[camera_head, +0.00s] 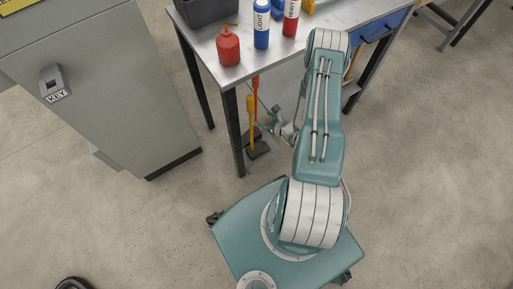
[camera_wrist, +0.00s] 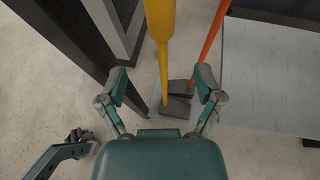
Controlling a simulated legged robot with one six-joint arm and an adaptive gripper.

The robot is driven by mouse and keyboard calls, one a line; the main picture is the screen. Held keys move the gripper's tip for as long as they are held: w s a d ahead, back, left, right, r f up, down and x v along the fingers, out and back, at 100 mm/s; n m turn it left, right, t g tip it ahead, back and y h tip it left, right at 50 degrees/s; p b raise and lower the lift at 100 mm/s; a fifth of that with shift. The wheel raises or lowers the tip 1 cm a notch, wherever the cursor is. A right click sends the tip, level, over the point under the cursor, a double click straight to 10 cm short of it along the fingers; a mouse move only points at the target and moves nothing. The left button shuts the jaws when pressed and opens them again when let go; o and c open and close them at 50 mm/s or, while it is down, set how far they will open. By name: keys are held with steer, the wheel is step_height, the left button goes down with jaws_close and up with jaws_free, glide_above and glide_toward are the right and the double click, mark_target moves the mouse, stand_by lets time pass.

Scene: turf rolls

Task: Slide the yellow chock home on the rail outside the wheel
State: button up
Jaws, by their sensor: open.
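I cannot make out a yellow chock or a rail in either view. My gripper (camera_wrist: 161,78) is open and empty in the wrist view, its two teal fingers spread apart. In the head view my gripper (camera_head: 275,122) is low beside the workbench, partly hidden by my arm. Beyond the fingers in the wrist view stand a yellow handle (camera_wrist: 160,30) and an orange handle (camera_wrist: 212,42) with grey heads on the floor. A dark round thing (camera_head: 73,284), perhaps a wheel, is cut off at the lower left of the head view.
The workbench (camera_head: 270,66) carries a red squeeze bottle (camera_head: 228,47), a blue bottle (camera_head: 261,25), a red bottle (camera_head: 291,18) and a partly seen yellow object (camera_head: 307,7). A dark bench leg (camera_wrist: 75,45) stands close left of my gripper. A grey cabinet (camera_head: 105,95) is left.

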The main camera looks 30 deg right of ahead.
mark_target(253, 111)
steer(key=x, duration=0.8)
steer(key=shift+w+r, duration=0.2)
steer(key=shift+r, duration=0.05)
steer(key=shift+d, duration=0.1)
jaws_close()
steer(key=shift+r, duration=0.1)
